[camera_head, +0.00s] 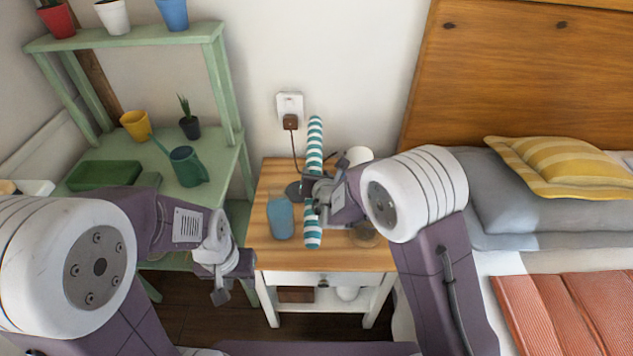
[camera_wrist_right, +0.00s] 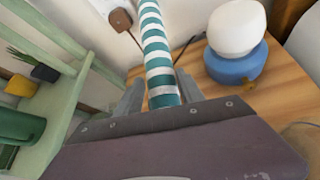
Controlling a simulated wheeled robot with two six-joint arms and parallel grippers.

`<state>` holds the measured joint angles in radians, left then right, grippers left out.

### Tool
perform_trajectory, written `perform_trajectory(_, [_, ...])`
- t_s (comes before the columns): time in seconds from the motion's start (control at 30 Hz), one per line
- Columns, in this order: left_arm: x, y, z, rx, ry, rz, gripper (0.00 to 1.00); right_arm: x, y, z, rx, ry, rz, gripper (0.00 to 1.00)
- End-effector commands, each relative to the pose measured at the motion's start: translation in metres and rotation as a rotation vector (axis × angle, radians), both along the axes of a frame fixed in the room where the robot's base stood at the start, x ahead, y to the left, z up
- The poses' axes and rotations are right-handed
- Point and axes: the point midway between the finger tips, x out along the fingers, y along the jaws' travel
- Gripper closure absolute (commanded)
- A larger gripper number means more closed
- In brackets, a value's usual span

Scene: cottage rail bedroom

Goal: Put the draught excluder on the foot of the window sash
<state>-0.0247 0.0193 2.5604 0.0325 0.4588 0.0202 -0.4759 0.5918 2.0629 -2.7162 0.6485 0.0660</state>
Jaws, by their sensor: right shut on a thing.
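The draught excluder (camera_head: 314,140) is a long roll with teal and white stripes. My right gripper (camera_head: 314,196) is shut on it near its middle, above the wooden bedside table. The roll points from the wall side toward me, and its near end is over the tabletop. In the right wrist view the draught excluder (camera_wrist_right: 155,45) runs up and away from between the fingers of the right gripper (camera_wrist_right: 160,97). My left gripper (camera_head: 221,292) hangs low, left of the table; its fingers are too small to read. I cannot make out the window sash in either view.
The bedside table (camera_head: 350,258) bears a blue cup (camera_head: 281,218) and a white-topped lamp (camera_wrist_right: 236,28) with a blue base. A plug (camera_head: 290,121) is in the wall socket behind. A green plant stand (camera_head: 215,165) with a watering can (camera_head: 187,167) is left; the bed (camera_head: 520,262) is right.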

Motion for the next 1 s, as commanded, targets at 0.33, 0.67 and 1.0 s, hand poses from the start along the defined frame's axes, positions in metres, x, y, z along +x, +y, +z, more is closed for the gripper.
perform_trajectory(0.33, [0.000,0.000,-0.014,0.000,-0.001,0.000,0.64,0.000,0.000,-0.038,-0.001,0.000,0.000,1.00])
perform_trajectory(0.67, [0.000,0.000,-0.016,0.000,-0.001,0.000,0.64,0.001,0.000,-0.041,0.001,-0.003,0.000,1.00])
perform_trajectory(1.0, [0.000,0.000,-0.017,0.000,-0.001,0.000,0.64,0.000,0.000,-0.042,-0.001,0.000,0.000,0.33])
